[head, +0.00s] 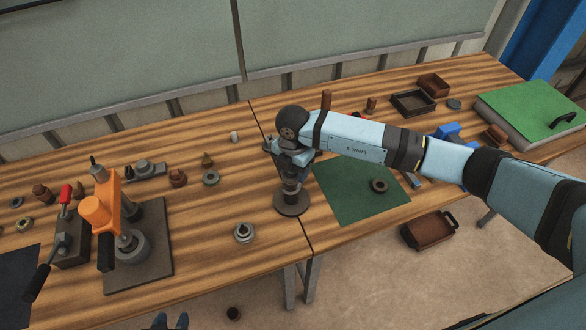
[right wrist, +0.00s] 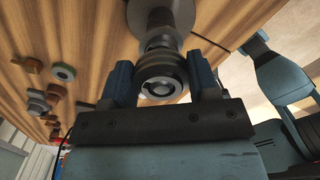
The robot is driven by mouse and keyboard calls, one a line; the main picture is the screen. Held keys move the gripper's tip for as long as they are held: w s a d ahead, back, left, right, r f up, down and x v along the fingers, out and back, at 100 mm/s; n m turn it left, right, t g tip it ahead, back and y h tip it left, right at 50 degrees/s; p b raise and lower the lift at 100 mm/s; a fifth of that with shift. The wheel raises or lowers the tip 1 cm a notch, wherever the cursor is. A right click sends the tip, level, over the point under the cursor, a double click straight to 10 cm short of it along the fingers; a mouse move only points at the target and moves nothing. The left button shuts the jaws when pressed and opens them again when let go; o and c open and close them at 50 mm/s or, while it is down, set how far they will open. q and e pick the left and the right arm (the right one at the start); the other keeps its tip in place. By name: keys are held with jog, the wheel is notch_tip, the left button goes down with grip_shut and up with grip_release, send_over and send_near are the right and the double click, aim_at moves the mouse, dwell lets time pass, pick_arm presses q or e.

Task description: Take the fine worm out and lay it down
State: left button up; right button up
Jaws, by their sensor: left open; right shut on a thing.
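My right gripper (head: 291,172) is shut on a dark, ringed upright piece, which I take to be the fine worm (right wrist: 160,78). Its threads cannot be made out. It stands upright over a dark round base (head: 291,204), in line with it, near the seam between the tables. The base also shows in the right wrist view (right wrist: 162,14). Whether the piece is still seated in the base cannot be told.
A green mat (head: 345,205) with a dark ring (head: 379,185) lies right of the base. An orange press (head: 110,205) stands on a dark plate at left.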

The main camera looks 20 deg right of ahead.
jog(key=shift+r+p, duration=0.35)
jog(key=shift+r, duration=0.35)
jog(key=shift+r+p, duration=1.6)
jog(key=shift+r, duration=0.9)
